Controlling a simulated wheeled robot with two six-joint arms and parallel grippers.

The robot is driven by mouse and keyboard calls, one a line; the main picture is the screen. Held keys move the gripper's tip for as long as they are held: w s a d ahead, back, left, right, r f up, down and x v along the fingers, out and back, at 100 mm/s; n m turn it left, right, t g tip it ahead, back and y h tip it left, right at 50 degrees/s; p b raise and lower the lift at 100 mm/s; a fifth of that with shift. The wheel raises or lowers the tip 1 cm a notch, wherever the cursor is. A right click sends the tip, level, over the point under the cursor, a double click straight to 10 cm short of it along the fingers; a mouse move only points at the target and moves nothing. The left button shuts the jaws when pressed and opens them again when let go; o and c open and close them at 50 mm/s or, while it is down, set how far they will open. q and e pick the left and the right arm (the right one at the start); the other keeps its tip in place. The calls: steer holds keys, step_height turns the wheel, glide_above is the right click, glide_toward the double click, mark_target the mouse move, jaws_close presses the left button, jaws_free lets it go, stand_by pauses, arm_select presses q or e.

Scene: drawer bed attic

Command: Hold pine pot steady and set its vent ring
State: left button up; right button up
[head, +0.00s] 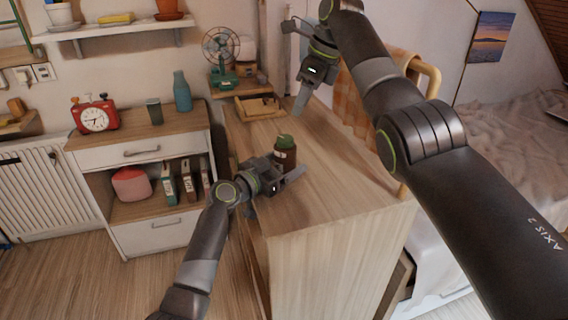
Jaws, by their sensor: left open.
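A small dark brown pot (285,158) with a green top (284,141) stands upright on the wooden cabinet top. I take it to be the pine pot; its vent ring cannot be made out separately from the green top. My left gripper (290,172) is open, low over the cabinet top at the pot's near side. Its near finger overlaps the pot's lower part in the picture, and I cannot tell if it touches. My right gripper (301,99) is above the cabinet, beyond the pot, pointing down. Its fingers overlap in this view, so their opening is unclear.
A wooden tray (256,108) and a green fan (222,56) stand at the cabinet's back. A lower unit at left carries a red clock (95,116), a cup (153,111) and a blue bottle (182,92). The cabinet top (345,178) right of the pot is clear.

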arm_select(q)
steer(key=c, duration=1.1)
arm_select(e)
steer(key=o, duration=0.4)
steer(key=shift+o, duration=0.5)
steer(key=shift+w+f+n, duration=0.1)
steer(key=shift+f+n, duration=0.1)
steer(key=shift+n, duration=0.2)
steer(key=n+t+y, duration=0.6)
steer(key=n+y, duration=0.6)
steer(key=n, duration=2.2)
glide_toward(278, 137)
steer(key=shift+t, duration=0.4)
steer(key=x, duration=1)
steer(key=shift+f, duration=0.3)
